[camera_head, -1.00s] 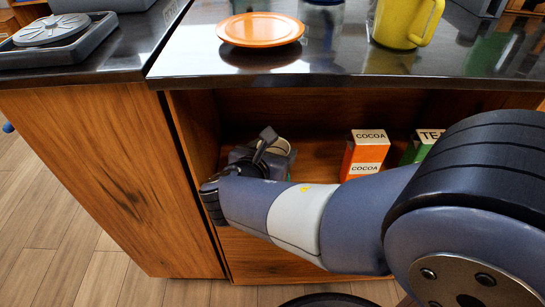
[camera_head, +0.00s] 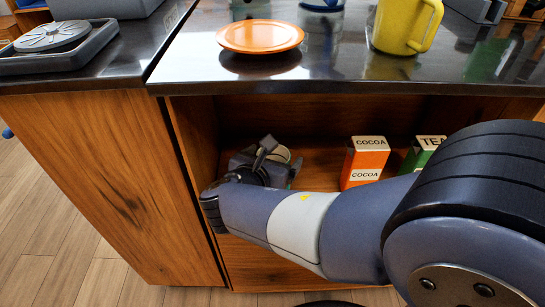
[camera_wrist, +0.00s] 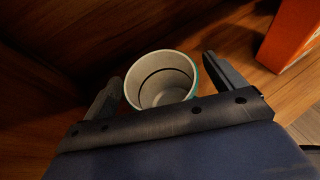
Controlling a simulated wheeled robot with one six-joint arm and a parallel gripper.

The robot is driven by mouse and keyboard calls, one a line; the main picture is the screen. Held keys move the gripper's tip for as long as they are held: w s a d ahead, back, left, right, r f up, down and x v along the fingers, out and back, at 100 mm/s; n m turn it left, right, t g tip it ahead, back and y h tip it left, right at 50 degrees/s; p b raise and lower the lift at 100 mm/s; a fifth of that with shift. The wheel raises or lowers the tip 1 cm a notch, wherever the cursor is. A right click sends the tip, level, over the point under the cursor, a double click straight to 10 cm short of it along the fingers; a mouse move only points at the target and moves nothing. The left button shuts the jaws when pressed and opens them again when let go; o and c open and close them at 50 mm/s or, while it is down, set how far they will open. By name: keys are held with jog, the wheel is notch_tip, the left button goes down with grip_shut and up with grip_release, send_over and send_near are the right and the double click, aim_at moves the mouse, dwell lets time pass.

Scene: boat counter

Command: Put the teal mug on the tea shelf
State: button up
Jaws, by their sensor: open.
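The teal mug (camera_wrist: 160,88) is in the open wooden shelf space under the counter. The wrist view looks into its pale interior, with a thin teal edge at its right. My gripper (camera_wrist: 162,70) is open, with one finger on each side of the mug. A small gap shows at the left finger; contact at the right is unclear. In the head view, my gripper (camera_head: 268,154) is inside the shelf space at its left, mostly covering the mug (camera_head: 284,153). The mug's base is hidden. The tea shelf (camera_head: 318,160) also holds the tea box (camera_head: 423,152).
An orange cocoa box (camera_head: 365,162) stands right of the mug, beside the green tea box. Shelf floor is free between mug and cocoa box. The counter above carries an orange plate (camera_head: 260,36) and a yellow mug (camera_head: 403,27). The shelf's left wall is close to my gripper.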

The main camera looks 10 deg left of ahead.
jog(key=p+v, duration=0.5)
jog(key=v, duration=0.7)
dwell(0.3)
